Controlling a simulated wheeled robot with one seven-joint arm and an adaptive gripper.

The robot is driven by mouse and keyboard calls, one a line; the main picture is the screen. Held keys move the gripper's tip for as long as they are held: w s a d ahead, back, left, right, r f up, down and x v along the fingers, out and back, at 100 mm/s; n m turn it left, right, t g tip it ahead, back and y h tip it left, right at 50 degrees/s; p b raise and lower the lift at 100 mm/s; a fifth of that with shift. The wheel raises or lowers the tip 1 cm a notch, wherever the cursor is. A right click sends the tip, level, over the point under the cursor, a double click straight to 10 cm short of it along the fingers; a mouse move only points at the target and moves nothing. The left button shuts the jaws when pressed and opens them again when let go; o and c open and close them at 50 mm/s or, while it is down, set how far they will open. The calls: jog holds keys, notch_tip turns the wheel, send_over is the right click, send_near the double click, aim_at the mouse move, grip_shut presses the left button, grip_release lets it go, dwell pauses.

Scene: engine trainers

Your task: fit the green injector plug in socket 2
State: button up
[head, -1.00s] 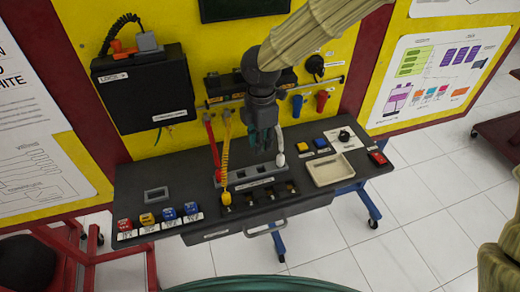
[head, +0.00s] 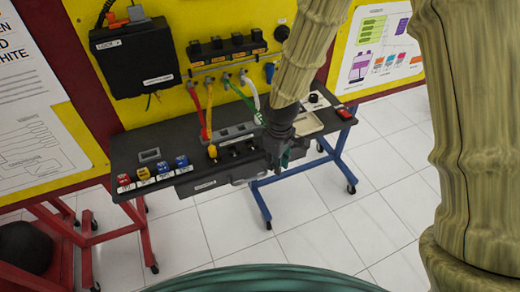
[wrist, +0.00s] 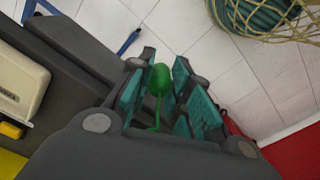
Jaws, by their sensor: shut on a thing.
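My gripper (head: 277,160) is low at the front edge of the dark bench (head: 125,150), right of the socket row. In the wrist view, the green injector plug (wrist: 160,80) sits between my gripper's teal finger pads (wrist: 160,92). The green cable (head: 243,98) runs from the wall down to my gripper, which hides the plug in the head view. Dark sockets (head: 235,150) line the bench front; my gripper and arm hide the right ones. I cannot read which is socket 2.
A yellow plug (head: 212,152) is at the left end of the row. A grey rack (head: 232,133) lies behind it. Red (head: 209,105) and white (head: 251,88) cables hang from the wall.

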jog(key=d+f+m, duration=0.7)
jog(key=m, duration=0.2)
jog(key=shift+w+d+f, duration=0.2)
jog(key=shift+w+f, duration=0.1)
jog(key=shift+w, duration=0.1)
